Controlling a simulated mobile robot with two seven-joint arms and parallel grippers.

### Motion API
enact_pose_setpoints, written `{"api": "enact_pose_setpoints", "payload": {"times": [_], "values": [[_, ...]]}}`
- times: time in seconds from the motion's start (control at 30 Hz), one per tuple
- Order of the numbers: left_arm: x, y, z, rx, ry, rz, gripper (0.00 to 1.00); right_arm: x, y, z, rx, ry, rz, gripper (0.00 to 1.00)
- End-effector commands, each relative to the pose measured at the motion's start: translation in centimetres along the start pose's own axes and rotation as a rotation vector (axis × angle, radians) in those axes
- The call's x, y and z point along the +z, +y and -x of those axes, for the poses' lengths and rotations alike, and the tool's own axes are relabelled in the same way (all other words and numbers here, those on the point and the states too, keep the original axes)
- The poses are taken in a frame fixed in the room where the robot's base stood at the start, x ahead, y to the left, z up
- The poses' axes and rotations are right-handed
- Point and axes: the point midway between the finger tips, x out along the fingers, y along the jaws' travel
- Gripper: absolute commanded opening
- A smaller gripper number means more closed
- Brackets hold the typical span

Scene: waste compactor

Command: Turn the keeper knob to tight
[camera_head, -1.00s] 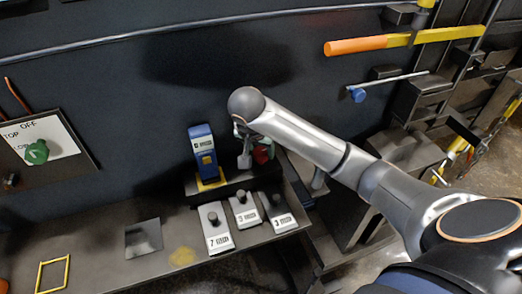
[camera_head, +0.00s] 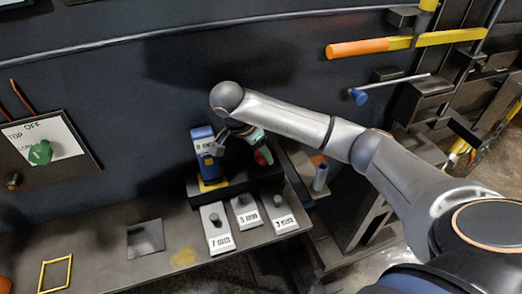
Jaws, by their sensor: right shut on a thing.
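A blue block (camera_head: 199,134) with a white label stands upright in a black tray on the bench, on a yellow base mark. My right gripper (camera_head: 218,148) reaches in from the right at its upper right side, and its jaws are shut on the block as far as I can see. The exact contact is small and partly hidden by the wrist. A green knob (camera_head: 40,153) sits on a white dial plate marked OFF at the far left. A red knob-like part (camera_head: 263,156) shows behind my wrist. I cannot tell which is the keeper knob. My left gripper is out of view.
Several grey numbered blocks with black knobs (camera_head: 218,233) stand along the bench front. A dark square plate (camera_head: 146,238) and a yellow frame (camera_head: 55,273) lie to the left.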

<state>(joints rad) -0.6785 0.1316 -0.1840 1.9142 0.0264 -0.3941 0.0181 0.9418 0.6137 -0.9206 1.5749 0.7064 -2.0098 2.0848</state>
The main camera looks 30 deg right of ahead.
Motion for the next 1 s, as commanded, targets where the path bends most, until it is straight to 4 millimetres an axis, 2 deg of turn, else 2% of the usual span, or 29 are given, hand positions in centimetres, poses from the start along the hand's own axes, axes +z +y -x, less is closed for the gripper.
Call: {"api": "enact_pose_setpoints", "payload": {"times": [0.37,0.4,0.63,1.0], "values": [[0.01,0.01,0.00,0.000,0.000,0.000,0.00,0.05,-0.02,0.01,0.001,-0.002,-0.002,0.00],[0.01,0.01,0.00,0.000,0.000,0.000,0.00,0.06,-0.02,0.01,0.000,-0.003,-0.002,0.56],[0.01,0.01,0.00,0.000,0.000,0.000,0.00,0.05,-0.01,0.00,0.001,-0.002,-0.002,0.82],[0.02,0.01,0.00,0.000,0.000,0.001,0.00,0.09,0.06,-0.06,-0.011,-0.002,0.028,0.84]]}}
